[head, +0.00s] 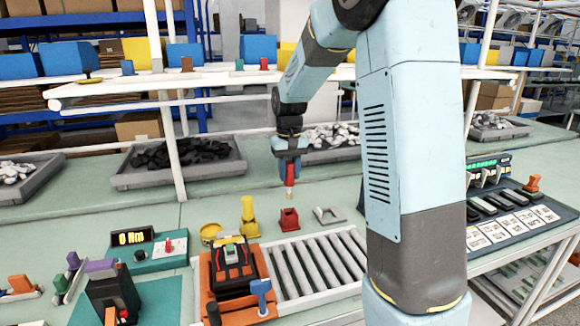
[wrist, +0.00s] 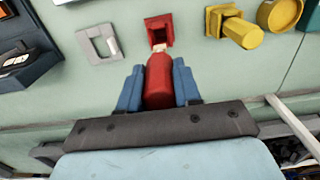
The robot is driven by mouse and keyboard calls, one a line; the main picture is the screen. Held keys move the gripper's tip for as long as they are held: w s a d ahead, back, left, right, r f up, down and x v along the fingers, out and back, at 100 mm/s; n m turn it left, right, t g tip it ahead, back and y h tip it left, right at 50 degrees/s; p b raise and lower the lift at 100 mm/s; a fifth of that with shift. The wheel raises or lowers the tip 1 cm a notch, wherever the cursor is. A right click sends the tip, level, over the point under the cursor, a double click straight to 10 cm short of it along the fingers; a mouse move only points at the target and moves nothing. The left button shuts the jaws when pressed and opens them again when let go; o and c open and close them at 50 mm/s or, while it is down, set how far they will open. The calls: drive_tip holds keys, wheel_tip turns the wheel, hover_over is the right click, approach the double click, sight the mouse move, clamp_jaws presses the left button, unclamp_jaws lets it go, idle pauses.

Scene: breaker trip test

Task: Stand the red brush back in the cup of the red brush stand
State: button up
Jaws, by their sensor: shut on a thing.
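My gripper (head: 290,172) is shut on the red brush (head: 290,173). In the wrist view the red brush (wrist: 159,82) sits between the two blue fingers of my gripper (wrist: 158,85), its pale tip pointing at the stand. In the head view the brush hangs about upright, tip down. The red brush stand (head: 289,219) is on the green bench below the brush. In the wrist view the red stand (wrist: 159,28) shows a dark square cup opening just beyond the brush tip. The head view shows a gap between tip and stand.
A roller conveyor (head: 320,265) is in front. Grey trays of parts (head: 180,175) are behind.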

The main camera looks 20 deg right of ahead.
sight(290, 162)
drive_tip(key=shift+f, duration=1.75)
drive_tip(key=shift+f, duration=3)
idle(0.4)
drive_tip(key=o, duration=1.1)
wheel_tip(290, 162, up, 14)
drive_tip(key=shift+f, duration=0.15)
